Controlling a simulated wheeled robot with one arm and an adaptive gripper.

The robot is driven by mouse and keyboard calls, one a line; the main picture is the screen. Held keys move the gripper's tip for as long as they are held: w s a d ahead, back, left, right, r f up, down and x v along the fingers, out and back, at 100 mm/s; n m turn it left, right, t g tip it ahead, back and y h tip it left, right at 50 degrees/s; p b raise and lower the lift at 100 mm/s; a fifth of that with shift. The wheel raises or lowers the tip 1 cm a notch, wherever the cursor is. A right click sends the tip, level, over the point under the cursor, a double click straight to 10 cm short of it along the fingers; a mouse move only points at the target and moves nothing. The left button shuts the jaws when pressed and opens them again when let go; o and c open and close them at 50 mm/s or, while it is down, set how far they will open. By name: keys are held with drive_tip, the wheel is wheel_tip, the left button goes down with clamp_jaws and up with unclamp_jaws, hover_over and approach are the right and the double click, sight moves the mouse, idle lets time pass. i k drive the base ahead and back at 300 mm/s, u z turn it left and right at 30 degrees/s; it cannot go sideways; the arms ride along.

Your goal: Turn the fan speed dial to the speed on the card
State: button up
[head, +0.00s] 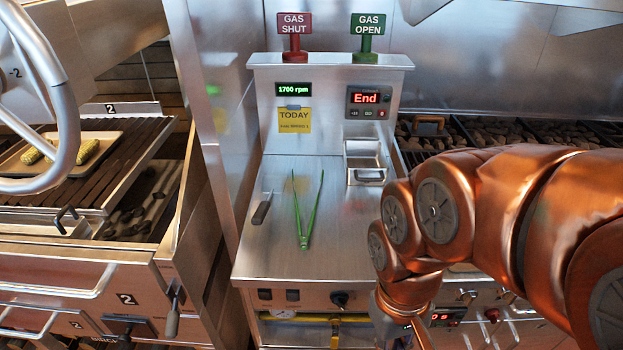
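A black round dial (338,299) sits on the front panel of the steel counter, right of two dark switches; I take it for the fan speed dial. Its pointer setting is too small to read. A yellow card (295,120) on the back panel is headed TODAY; its lower line is too small to read surely. Above it, a green-lit display (294,89) reads 1700 rpm. My copper arm comes in from the right and bends down in front of the counter, right of the dial. My gripper's fingers are not visible; the arm runs toward the bottom edge.
Green tongs (304,220) and a small grey-handled tool (262,208) lie on the counter (345,240). A steel container (364,162) stands at the back right. A red-lit timer (367,99) reads End. A yellow pipe (310,318) runs below the dial. Drawers and a grill stand left.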

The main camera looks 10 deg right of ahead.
sight(340, 299)
drive_tip(key=z, duration=2.05)
drive_tip(key=k, duration=1.5)
drive_tip(key=u, duration=2.2)
